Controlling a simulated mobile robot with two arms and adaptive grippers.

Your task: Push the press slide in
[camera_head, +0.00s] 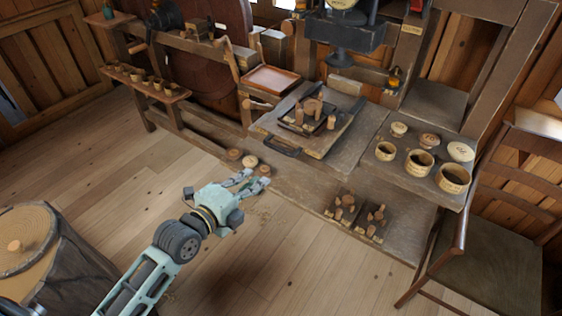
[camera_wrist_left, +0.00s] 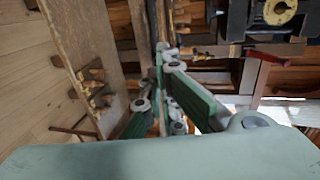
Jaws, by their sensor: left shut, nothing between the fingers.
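The press slide (camera_head: 326,143) is a wooden board on the bench below the dark press head (camera_head: 342,36). It sticks out toward the front and carries a dark tray with several wooden spools (camera_head: 312,107). A dark curved handle (camera_head: 283,147) shows at its front left edge. My left gripper (camera_head: 255,181) is shut and empty, in front and to the left of the handle and apart from it in the picture. Its fingers also show in the left wrist view (camera_wrist_left: 168,75), where I cannot make out the slide clearly. My right gripper is not in view.
Round wooden pieces (camera_head: 250,161) lie by the low beam near my left gripper. Several bowls and lids (camera_head: 419,161) stand on the bench to the right. Small dark trays of spools (camera_head: 346,205) sit on the lower shelf.

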